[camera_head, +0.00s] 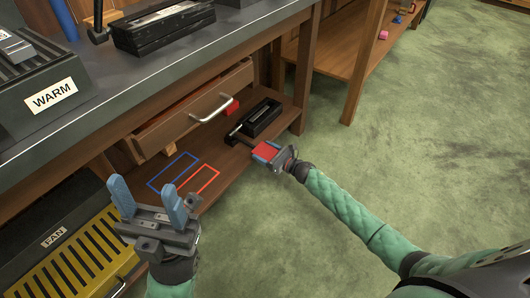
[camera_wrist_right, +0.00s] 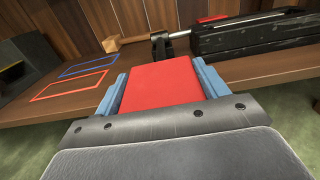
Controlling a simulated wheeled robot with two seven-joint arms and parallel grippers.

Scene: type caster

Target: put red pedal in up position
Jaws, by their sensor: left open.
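The red pedal (camera_head: 265,150) is a flat red plate in front of the black device (camera_head: 262,118) at the lower shelf's edge. In the right wrist view, the pedal (camera_wrist_right: 160,86) fills the space between the blue fingers of my right gripper (camera_wrist_right: 163,82). The fingers lie along its two sides and look in contact with it. A dark lever (camera_wrist_right: 160,42) shows just beyond the pedal; its joint to the pedal is hidden. In the head view, my right gripper (camera_head: 266,151) is at the pedal. My left gripper (camera_head: 147,190) is open and empty, left of the outlines.
Blue (camera_head: 174,171) and red (camera_head: 198,180) outlines mark the shelf. A drawer (camera_head: 190,112) with a metal handle is above. A small red block (camera_head: 231,107) is near the black device. A yellow FAN unit (camera_head: 75,258) is at lower left.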

